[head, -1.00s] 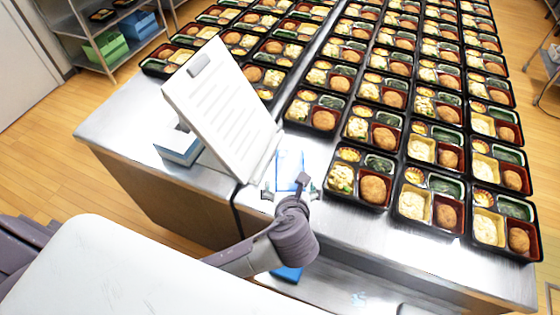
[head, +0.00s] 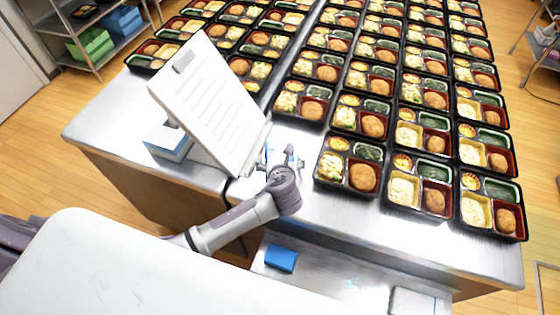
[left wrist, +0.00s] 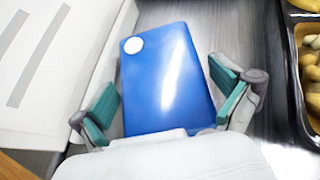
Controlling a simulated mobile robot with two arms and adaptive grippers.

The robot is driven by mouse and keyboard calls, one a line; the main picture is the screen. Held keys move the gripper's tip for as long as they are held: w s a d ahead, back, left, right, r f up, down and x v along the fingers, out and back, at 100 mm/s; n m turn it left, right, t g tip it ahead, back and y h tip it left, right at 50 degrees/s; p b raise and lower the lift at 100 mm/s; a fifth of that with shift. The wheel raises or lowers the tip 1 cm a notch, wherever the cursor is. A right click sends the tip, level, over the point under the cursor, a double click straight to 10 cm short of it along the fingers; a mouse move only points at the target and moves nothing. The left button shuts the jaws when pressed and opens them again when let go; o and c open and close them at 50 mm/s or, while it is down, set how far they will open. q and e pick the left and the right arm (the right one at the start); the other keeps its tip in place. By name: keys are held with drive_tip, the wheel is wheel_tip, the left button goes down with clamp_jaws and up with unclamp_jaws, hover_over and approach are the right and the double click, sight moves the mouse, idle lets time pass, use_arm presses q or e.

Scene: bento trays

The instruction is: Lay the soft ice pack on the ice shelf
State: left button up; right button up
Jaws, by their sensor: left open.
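A flat blue pack (left wrist: 165,80) with a white round spot lies on the metal worktop in the left wrist view. My left gripper (head: 281,160) is open, its teal-padded fingers on either side of the pack's near end; it also shows in the left wrist view (left wrist: 168,106). The fingers look apart from the pack. In the head view the gripper and the white board mostly hide this pack. A low metal shelf (head: 325,268) below the worktop's front edge holds another blue pack (head: 281,258) and a pale flat item (head: 418,301). My right gripper is not in view.
A white lined board (head: 210,100) leans just left of the gripper, with a blue-and-white box (head: 168,141) beside it. Rows of filled bento trays (head: 349,163) cover the worktop to the right and behind. A strip of bare worktop (head: 330,215) runs along the front.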

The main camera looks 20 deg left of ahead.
use_arm(q)
drive_tip(key=shift+w+f, duration=0.15)
drive_tip(key=shift+w, duration=0.05)
drive_tip(key=c, duration=1.3)
